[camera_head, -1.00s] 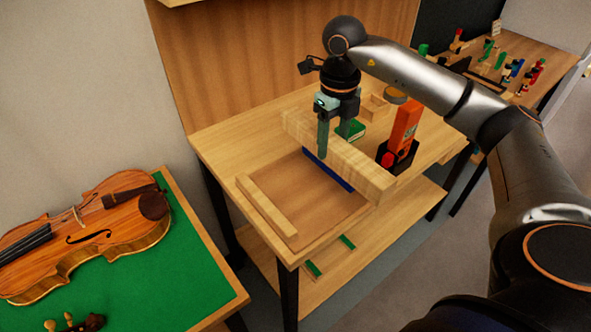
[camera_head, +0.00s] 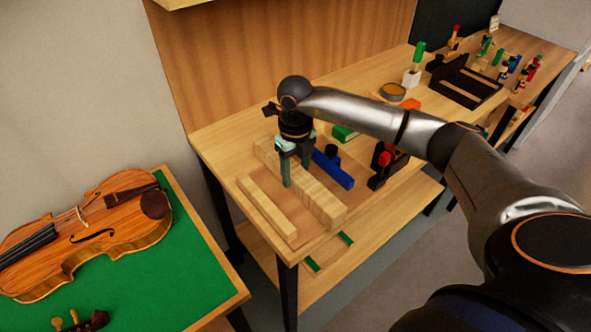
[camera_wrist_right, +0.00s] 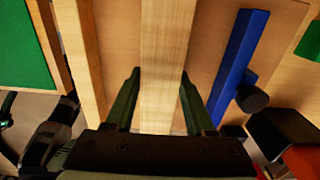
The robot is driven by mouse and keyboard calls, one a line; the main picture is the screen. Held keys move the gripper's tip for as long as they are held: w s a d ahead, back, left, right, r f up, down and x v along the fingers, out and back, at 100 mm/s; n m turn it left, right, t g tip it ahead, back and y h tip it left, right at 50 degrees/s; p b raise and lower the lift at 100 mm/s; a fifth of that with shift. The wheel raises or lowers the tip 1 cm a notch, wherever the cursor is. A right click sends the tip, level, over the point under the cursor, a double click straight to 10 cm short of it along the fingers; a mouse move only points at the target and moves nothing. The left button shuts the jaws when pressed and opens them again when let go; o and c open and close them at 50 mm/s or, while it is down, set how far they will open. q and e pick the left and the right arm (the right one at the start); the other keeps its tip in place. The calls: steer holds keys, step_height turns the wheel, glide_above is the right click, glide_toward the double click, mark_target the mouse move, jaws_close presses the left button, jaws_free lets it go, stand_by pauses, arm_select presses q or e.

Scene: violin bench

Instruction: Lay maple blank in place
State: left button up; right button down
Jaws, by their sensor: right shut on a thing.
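The maple blank (camera_head: 325,203) is a long pale striped block. It sits low over the brown board (camera_head: 305,222), between a thin wooden strip (camera_head: 267,207) and a blue bar with a black knob (camera_head: 338,174), roughly parallel to the strip. I cannot tell if its underside touches the board. My right gripper (camera_head: 297,167) is shut on the blank from above. In the right wrist view the blank (camera_wrist_right: 166,50) runs between the two fingers (camera_wrist_right: 160,80), with gaps to the strip (camera_wrist_right: 86,60) and the blue bar (camera_wrist_right: 238,65). My left gripper is not in view.
A green block (camera_head: 345,133) lies behind. A violin (camera_head: 100,222) lies on a green mat (camera_head: 185,275) at left. The bench's front corner is clear.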

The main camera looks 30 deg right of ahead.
mark_target(296, 172)
steer(key=shift+c, duration=1.3)
jaws_free()
steer(key=shift+f, duration=0.1)
step_height(296, 172, up, 12)
steer(key=b, duration=0.1)
